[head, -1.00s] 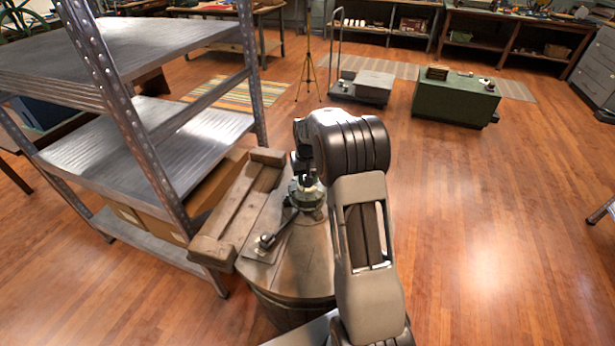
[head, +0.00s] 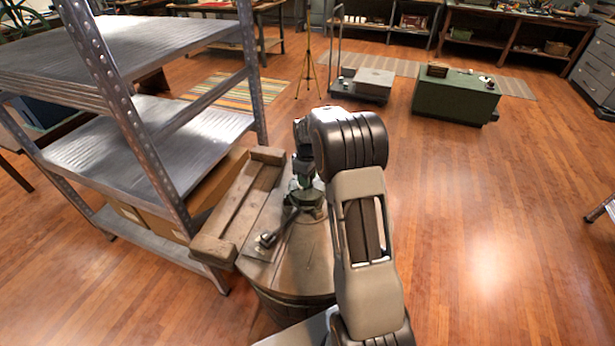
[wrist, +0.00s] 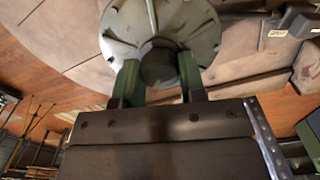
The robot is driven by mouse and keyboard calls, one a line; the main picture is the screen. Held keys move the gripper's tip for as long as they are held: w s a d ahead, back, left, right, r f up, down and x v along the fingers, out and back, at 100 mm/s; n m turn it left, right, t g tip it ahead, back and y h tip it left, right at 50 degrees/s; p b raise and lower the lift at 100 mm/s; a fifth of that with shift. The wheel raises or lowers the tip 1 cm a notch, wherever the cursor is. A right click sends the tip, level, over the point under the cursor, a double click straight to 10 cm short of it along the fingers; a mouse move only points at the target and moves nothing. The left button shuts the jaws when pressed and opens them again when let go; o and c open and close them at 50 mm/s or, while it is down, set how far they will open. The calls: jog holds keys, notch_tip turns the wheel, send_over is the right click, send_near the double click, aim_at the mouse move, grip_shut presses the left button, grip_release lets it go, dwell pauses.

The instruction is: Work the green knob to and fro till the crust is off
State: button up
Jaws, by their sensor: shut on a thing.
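The knob (wrist: 160,64) is a dark grey-green cylinder in the middle of the wrist view. It stands in front of a round, pale green metal flange (wrist: 188,22) with small bolts. My gripper (wrist: 158,76) is shut on the knob, with one finger on each side of it. In the head view, my gripper (head: 303,170) points down at the green fitting (head: 303,198) on top of a wooden barrel (head: 305,262). The knob itself is mostly hidden there by my wrist. I cannot make out the crust in either view.
A lever with a dark end (head: 268,239) lies across the barrel top. A wooden frame (head: 235,210) is close on the left, beside a metal shelf rack (head: 150,130). A green chest (head: 455,100) stands farther back.

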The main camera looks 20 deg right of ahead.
jog(key=shift+n, duration=0.6)
jog(key=o, duration=0.9)
notch_tip(320, 180, up, 14)
jog(key=shift+f+p, duration=0.1)
jog(key=shift+p, duration=0.25)
